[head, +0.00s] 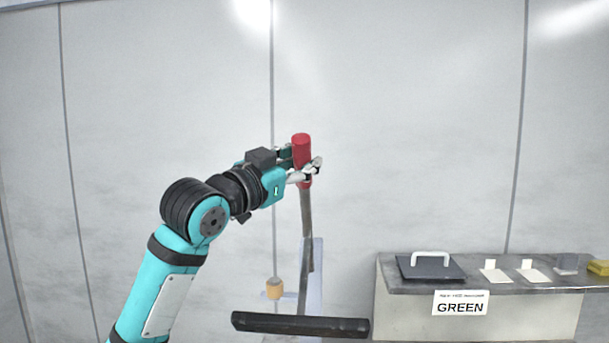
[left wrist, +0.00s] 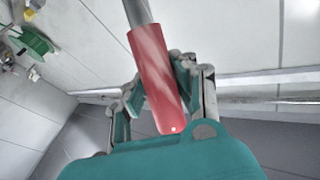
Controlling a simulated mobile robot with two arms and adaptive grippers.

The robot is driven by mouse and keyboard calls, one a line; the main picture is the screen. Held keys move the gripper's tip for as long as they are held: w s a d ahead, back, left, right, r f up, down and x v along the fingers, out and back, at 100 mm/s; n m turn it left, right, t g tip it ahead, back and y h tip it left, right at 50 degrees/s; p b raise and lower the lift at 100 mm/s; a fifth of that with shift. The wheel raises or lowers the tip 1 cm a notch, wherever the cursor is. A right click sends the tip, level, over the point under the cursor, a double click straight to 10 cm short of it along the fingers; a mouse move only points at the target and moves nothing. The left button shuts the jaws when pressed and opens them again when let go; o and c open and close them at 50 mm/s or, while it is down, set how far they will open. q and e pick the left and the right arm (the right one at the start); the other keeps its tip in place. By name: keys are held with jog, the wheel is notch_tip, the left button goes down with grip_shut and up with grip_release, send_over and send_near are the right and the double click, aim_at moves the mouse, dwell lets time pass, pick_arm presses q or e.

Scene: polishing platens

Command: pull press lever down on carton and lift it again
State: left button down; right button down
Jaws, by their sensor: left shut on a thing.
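The press lever is a grey bar with a red handle (head: 301,148) at its top end; it stands nearly upright in the middle of the head view. My left gripper (head: 304,170) is shut around the red handle. In the left wrist view the red handle (left wrist: 157,82) lies between the fingers of the left gripper (left wrist: 165,90), with the grey bar running up out of the frame. A black bar (head: 300,324) crosses below the lever. I cannot make out a carton. My right gripper is not in view.
A grey bench (head: 390,280) stands at the right, with a dark plate with a white handle (head: 430,266), pale cards (head: 497,275), a yellow block (head: 599,267) and a GREEN sign (head: 461,303). A tan cylinder (head: 274,288) is beside the lever post. The wall behind is bare.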

pick_arm(q)
jog(key=s+f+m+t+h+b, duration=0.1)
jog(key=s+f+m+h+b, duration=0.2)
jog(key=s+f+b, duration=0.7)
jog(key=shift+m+t+h+b, duration=0.3)
jog(key=shift+m+t+b, duration=0.1)
jog(key=shift+b, duration=0.75)
